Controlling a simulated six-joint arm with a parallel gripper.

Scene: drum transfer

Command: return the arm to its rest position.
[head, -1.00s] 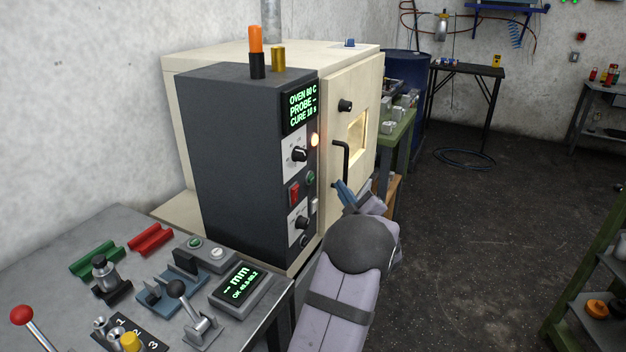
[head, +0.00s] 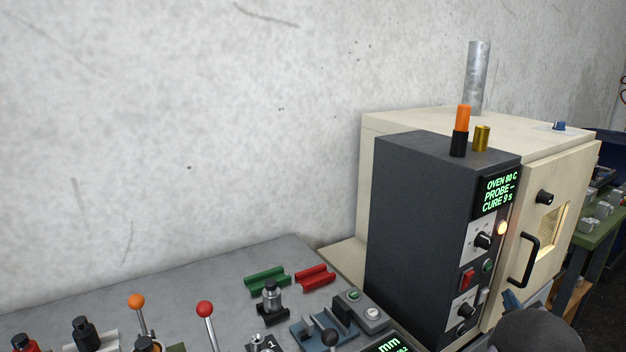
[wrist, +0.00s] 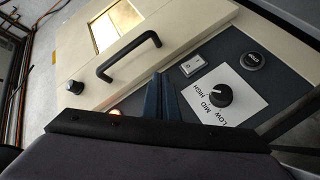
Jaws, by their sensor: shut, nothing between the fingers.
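My gripper (head: 511,299) shows at the lower right of the head view, mostly cut off, with its blue fingers low in front of the oven (head: 420,122). In the wrist view my gripper's blue fingers (wrist: 165,97) are together and empty, in front of the oven door's black handle (wrist: 129,57) and the control panel. They look apart from both, though the exact gap cannot be told. The oven door (head: 560,200) is shut. The rest position itself is not marked in either view.
The dark control cabinet (head: 425,230) has a lit display (head: 497,192) reading oven 80 C, cure 9 s, and a glowing lamp (head: 502,228). A grey bench (head: 200,285) with levers and red and green holders is at the left. A green table (head: 597,230) stands beyond the oven.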

